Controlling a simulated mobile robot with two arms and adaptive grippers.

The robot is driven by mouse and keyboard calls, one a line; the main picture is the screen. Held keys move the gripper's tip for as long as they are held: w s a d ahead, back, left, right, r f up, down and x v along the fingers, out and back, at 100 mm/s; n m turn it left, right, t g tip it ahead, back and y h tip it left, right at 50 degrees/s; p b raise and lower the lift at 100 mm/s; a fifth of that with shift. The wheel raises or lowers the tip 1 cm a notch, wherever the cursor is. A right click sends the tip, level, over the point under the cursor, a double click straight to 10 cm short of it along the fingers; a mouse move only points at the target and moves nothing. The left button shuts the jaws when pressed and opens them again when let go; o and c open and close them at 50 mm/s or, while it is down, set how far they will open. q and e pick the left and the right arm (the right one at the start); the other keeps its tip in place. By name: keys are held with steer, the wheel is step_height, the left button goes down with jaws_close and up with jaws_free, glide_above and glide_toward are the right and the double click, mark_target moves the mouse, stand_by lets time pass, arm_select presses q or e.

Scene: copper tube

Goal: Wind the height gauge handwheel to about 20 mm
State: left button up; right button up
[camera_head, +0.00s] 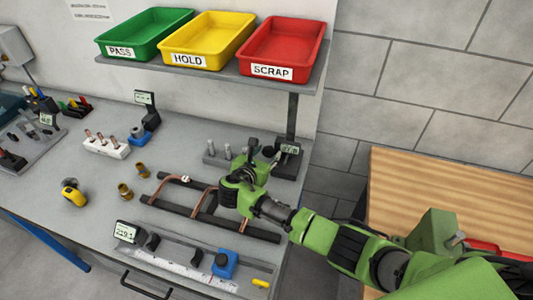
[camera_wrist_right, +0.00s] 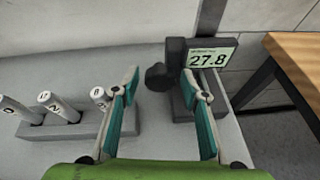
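The height gauge (camera_head: 289,165) stands at the right end of the bench, below the shelf. In the right wrist view its display (camera_wrist_right: 210,60) reads 27.8. Its dark round handwheel (camera_wrist_right: 157,77) sticks out to the left of the display. My right gripper (camera_head: 264,154) is just left of the gauge. In the right wrist view my right gripper (camera_wrist_right: 160,84) is open, its teal-padded fingers apart. The handwheel appears between the fingertips, with a gap to each; I cannot tell whether it is between them or just beyond. My left gripper is out of view.
A grey block with numbered pins (camera_wrist_right: 62,115) stands left of my right gripper. A dark rack with copper tubes (camera_head: 175,208) lies below the arm. The shelf (camera_head: 312,80) holds green, yellow and red trays. A wooden table (camera_head: 410,185) is at the right.

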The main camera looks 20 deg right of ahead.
steer(key=c, duration=0.7)
steer(key=shift+a+n+g+h+p, duration=0.1)
steer(key=shift+n+g+h+p, duration=0.35)
steer(key=shift+n+p, duration=0.3)
steer(key=shift+w+a+f+n+g+h+b, duration=0.1)
steer(key=shift+n+g+h+b, duration=0.1)
steer(key=shift+n+h, duration=0.45)
steer(key=shift+w+n+g+h+b, duration=0.15)
steer(key=shift+n+h, duration=0.15)
steer(key=shift+n, duration=0.5)
steer(key=shift+s, duration=0.1)
steer(key=o, duration=1.1)
